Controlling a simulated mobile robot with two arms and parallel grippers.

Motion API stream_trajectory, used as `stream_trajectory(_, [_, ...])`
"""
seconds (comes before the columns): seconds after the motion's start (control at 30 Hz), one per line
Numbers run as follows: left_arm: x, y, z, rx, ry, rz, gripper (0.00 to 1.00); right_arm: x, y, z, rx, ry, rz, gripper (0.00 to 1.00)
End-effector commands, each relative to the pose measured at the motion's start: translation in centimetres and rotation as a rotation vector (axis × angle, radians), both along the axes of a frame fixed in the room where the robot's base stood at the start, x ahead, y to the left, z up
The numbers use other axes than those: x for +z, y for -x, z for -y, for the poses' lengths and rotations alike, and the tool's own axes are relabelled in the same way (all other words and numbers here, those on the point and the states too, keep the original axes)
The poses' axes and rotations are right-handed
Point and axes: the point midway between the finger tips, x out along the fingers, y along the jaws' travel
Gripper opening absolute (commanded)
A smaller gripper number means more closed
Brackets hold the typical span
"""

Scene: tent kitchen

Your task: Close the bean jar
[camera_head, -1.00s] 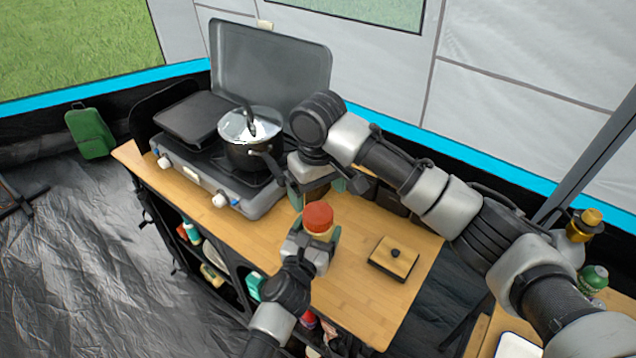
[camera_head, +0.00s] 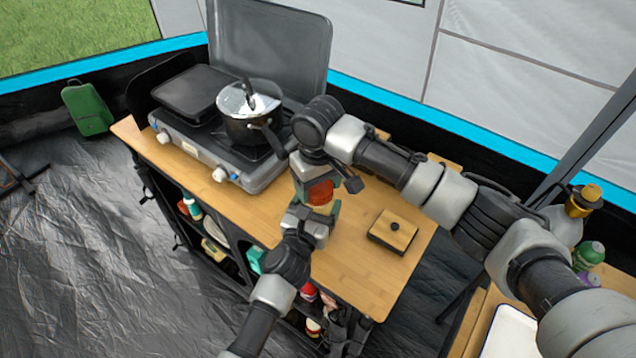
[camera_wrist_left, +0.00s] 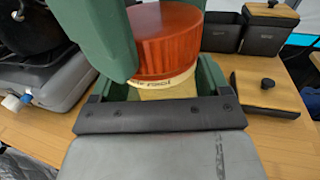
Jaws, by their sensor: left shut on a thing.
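The bean jar (camera_head: 329,208) is pale with a red-orange lid (camera_head: 319,192) on its top. In the left wrist view the jar (camera_wrist_left: 165,90) is upright below the ribbed lid (camera_wrist_left: 165,40). My left gripper (camera_head: 314,214) is shut on the jar's body from the front. My right gripper (camera_head: 324,184) is above the jar, its green fingers at both sides of the lid. I cannot tell whether those fingers press on the lid. The arm hides part of the lid, and I cannot tell how tightly it is seated.
A black box with a wooden lid (camera_head: 393,232) is right of the jar. The stove (camera_head: 240,178) with a pot (camera_head: 245,130) is to the left. Dark containers (camera_wrist_left: 265,35) stand behind. The counter (camera_head: 355,280) in front is clear. A white tray (camera_head: 512,335) lies at the lower right.

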Motion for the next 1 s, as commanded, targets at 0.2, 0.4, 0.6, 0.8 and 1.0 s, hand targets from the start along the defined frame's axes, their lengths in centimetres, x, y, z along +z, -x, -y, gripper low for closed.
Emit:
stream_trajectory(0.2, [-0.1, 0.0, 0.0, 0.000, -0.002, -0.002, 0.10, 0.0, 0.0, 0.0, -0.011, -0.001, 0.001, 0.37])
stream_trajectory(0.4, [-0.1, 0.0, 0.0, 0.000, -0.002, -0.002, 0.10, 0.0, 0.0, 0.0, -0.010, -0.001, 0.001, 0.76])
stream_trajectory(0.6, [-0.1, 0.0, 0.0, 0.000, -0.002, -0.002, 0.10, 0.0, 0.0, 0.0, -0.010, -0.001, 0.001, 0.95])
stream_trajectory(0.8, [-0.1, 0.0, 0.0, 0.000, -0.001, -0.001, 0.10, 0.1, 0.0, 0.0, -0.010, -0.001, 0.001, 0.95])
stream_trajectory(1.0, [-0.1, 0.0, 0.0, 0.000, -0.001, -0.001, 0.10, 2.2, -0.1, -0.1, -0.009, -0.003, 0.003, 0.95])
